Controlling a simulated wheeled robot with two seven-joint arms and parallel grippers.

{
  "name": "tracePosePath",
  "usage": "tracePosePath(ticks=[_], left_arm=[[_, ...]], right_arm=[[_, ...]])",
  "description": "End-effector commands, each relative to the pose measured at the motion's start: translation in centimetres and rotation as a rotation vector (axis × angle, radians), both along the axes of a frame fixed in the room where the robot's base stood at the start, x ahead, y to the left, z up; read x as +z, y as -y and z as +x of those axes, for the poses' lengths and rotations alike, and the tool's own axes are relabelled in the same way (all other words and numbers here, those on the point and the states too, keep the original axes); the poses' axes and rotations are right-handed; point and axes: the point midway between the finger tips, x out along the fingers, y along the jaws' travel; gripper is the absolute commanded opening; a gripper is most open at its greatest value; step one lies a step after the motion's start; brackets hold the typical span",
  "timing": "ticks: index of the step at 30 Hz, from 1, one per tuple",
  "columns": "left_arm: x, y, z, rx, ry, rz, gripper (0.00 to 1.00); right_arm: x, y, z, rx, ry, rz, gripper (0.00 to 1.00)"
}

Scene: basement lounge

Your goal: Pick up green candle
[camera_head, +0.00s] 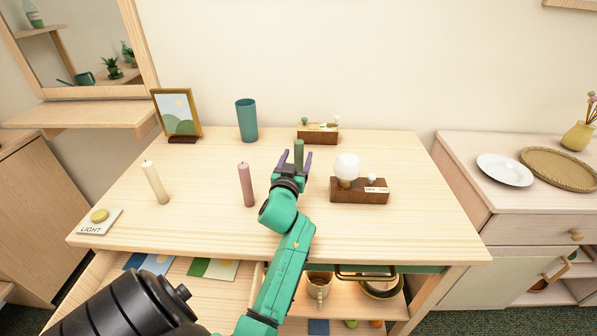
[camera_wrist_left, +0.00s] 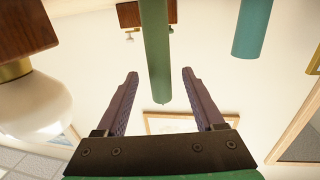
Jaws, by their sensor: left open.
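The green candle (camera_head: 298,148) stands upright on the wooden table (camera_head: 215,225), toward its back middle. My left gripper (camera_head: 297,158) is open, with a purple finger to either side of the candle. In the left wrist view, which looks upside down, the candle (camera_wrist_left: 154,45) reaches into the space between the two fingertips (camera_wrist_left: 160,73). A gap shows on both sides, and the gripper does not hold it. The candle's lower part is hidden behind the gripper in the head view. My right gripper is not in view.
A pink candle (camera_head: 246,184) and a cream candle (camera_head: 155,182) stand to the left. A lamp on a wooden block (camera_head: 345,190) is close on the right. A teal cup (camera_head: 246,121), a picture frame (camera_head: 178,115) and a small wooden box (camera_head: 318,134) stand behind.

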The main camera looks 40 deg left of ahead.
Motion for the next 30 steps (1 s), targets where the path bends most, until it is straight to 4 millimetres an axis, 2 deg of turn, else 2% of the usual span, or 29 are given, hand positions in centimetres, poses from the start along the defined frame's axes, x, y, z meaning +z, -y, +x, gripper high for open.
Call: tracePosePath(ticks=[8, 15, 17, 18, 21, 30], left_arm=[[0.0, -2.4, 4.5, 0.0, 0.001, 0.0, 0.7], [0.2, -2.7, 4.9, 0.0, 0.0, -0.001, 0.7], [0.2, -2.7, 4.9, 0.0, 0.0, -0.001, 0.51], [0.2, -2.7, 4.9, 0.0, 0.0, -0.001, 0.35], [0.2, -2.7, 4.9, 0.0, 0.0, -0.001, 0.0], [0.4, -2.7, 4.9, 0.0, 0.0, -0.001, 0.0]], right_arm=[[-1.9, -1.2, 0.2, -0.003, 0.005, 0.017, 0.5], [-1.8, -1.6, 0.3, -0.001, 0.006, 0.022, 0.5], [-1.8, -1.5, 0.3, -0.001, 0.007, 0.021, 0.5], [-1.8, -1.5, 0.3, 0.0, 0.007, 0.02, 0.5], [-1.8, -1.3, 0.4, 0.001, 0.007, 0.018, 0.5], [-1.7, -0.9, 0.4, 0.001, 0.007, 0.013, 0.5]])
